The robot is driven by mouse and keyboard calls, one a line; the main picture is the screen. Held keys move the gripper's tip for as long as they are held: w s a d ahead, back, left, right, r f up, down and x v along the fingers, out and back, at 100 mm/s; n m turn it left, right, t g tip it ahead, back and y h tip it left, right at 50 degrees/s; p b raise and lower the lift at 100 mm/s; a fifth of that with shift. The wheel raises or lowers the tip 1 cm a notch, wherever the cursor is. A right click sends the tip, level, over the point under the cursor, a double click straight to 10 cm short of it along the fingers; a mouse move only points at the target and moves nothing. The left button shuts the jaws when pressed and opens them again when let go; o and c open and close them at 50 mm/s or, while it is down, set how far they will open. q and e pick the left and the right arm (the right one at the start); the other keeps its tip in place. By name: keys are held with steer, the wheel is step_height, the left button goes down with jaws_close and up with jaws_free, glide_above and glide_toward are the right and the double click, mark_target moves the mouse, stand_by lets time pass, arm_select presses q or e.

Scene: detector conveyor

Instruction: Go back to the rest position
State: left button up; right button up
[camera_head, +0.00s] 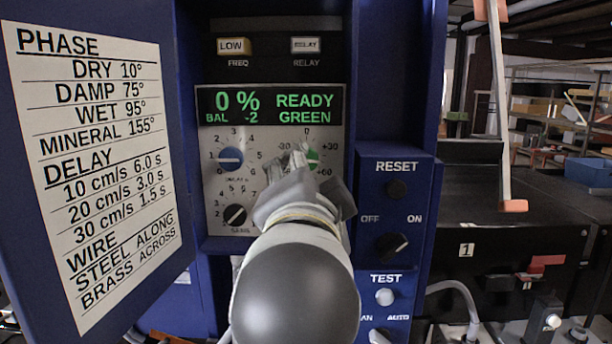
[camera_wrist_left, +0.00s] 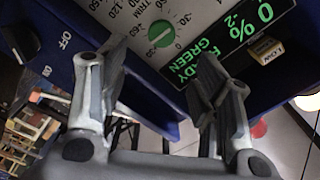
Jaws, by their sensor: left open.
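My left gripper (camera_head: 288,165) is in front of the control panel (camera_head: 215,185), near its right-hand knob. In the left wrist view the gripper (camera_wrist_left: 163,60) is open, its two fingers apart with nothing between them. The green knob (camera_wrist_left: 161,34) shows just beyond and between the fingertips. In the head view the green knob (camera_head: 313,157) is partly hidden by the gripper. The display (camera_head: 270,104) reads 0 %, BAL -2, READY GREEN. My right gripper is in neither view.
A hinged door with a phase and delay chart (camera_head: 95,160) stands open at the left. A blue knob (camera_head: 230,158) and a black knob (camera_head: 235,215) are left of my gripper. The RESET and TEST box (camera_head: 375,215) juts out at the right. Black conveyor equipment (camera_head: 515,215) lies beyond.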

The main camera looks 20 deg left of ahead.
arm_select(q)
steer(key=shift+s, duration=0.35)
steer(key=shift+f, duration=0.1)
